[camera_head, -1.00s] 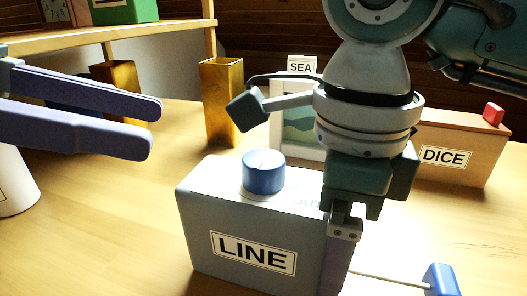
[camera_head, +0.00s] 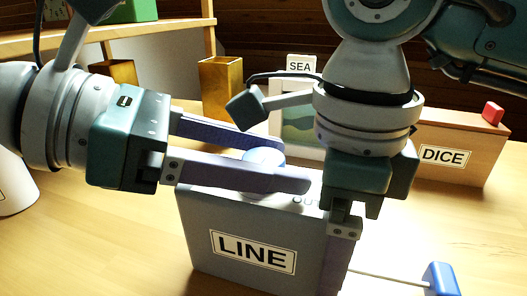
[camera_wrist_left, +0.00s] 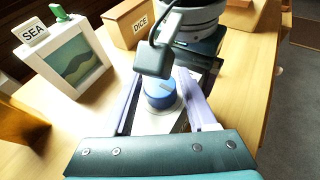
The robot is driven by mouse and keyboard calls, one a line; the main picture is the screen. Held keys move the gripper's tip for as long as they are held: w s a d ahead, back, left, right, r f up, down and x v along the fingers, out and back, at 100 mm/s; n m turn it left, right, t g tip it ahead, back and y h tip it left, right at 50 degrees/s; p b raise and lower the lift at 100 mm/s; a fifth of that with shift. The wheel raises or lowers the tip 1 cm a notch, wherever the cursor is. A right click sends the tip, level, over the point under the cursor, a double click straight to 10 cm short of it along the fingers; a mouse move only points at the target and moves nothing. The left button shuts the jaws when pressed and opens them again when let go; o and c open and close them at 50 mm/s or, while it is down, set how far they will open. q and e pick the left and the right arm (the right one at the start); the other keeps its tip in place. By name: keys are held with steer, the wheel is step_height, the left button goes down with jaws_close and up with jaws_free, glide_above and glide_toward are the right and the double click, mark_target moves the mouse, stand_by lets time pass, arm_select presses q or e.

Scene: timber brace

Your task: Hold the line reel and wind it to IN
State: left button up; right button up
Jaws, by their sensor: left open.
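The line reel (camera_head: 210,215) is a grey box labelled LINE, standing on the table, with a blue knob (camera_head: 264,156) on top. Part of the word OUT shows on its top, beside my left gripper. My left gripper (camera_head: 290,167) is open, with one finger on each side of the knob. In the left wrist view the blue knob (camera_wrist_left: 160,94) sits between the two spread fingers, with gaps visible. My right gripper (camera_head: 338,250) points down at the reel's right end, one finger along its front face, and appears shut on the box; its other finger is hidden.
A thin line runs right from the reel to a blue handle (camera_head: 440,279). Behind stand a picture frame labelled SEA (camera_head: 301,64), a wooden box labelled DICE (camera_head: 460,140) and a brass-coloured holder (camera_head: 221,90). The table's front left is clear.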

arm_select(q)
steer(key=shift+c, duration=0.3)
jaws_close()
steer(key=shift+m+g, duration=0.3)
steer(key=shift+g, duration=0.1)
steer(key=m+g, duration=0.3)
steer(key=g, duration=0.1)
steer(key=shift+w+m+h, duration=0.1)
steer(key=shift+m+h, duration=0.2)
steer(key=shift+m+g+y, duration=0.4)
steer(key=shift+m+g, duration=1.3)
steer(key=shift+g, duration=0.3)
